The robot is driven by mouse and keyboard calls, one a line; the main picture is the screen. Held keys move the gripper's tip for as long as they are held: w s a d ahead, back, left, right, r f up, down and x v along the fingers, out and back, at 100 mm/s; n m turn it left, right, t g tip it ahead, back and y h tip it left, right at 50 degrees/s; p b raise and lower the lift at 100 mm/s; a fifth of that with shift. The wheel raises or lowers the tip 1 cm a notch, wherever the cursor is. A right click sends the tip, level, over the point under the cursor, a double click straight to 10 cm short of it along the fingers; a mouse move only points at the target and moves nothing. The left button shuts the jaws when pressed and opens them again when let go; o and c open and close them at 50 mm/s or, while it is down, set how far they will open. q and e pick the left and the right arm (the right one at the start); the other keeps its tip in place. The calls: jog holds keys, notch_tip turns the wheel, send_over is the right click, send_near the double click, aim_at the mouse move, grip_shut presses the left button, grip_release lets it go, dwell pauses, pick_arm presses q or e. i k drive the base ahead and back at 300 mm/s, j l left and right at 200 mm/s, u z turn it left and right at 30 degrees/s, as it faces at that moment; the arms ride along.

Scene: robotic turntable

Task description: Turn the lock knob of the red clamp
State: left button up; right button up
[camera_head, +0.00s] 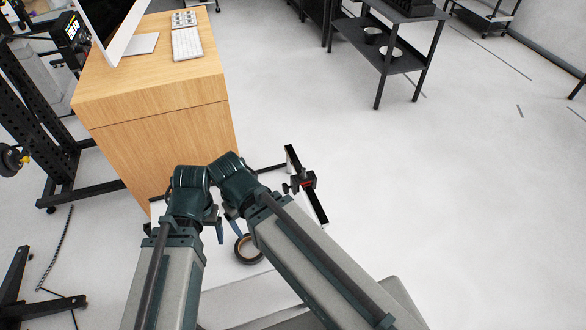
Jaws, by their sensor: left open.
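A small clamp with a red part and dark fittings (306,182) sits on a black bar (292,160) right of my arms. Its lock knob is too small to make out clearly. My left gripper (221,228) shows only in part below the bent arm joints, with its bluish fingers open and apart. It is to the left of the clamp and a little nearer to me, not touching it. My right gripper is hidden behind its own arm, which passes between the left gripper and the clamp.
A wooden desk (165,137) with a monitor and a keyboard (187,43) stands at the upper left. A dark shelf cart (388,52) stands at the back. The floor on the right is clear.

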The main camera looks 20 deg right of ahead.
aim_at(286, 188)
jog(key=k+j+z, duration=0.1)
jog(key=z, duration=0.25)
jog(key=k+j+z, duration=0.1)
jog(key=z, duration=0.25)
jog(key=k, duration=0.05)
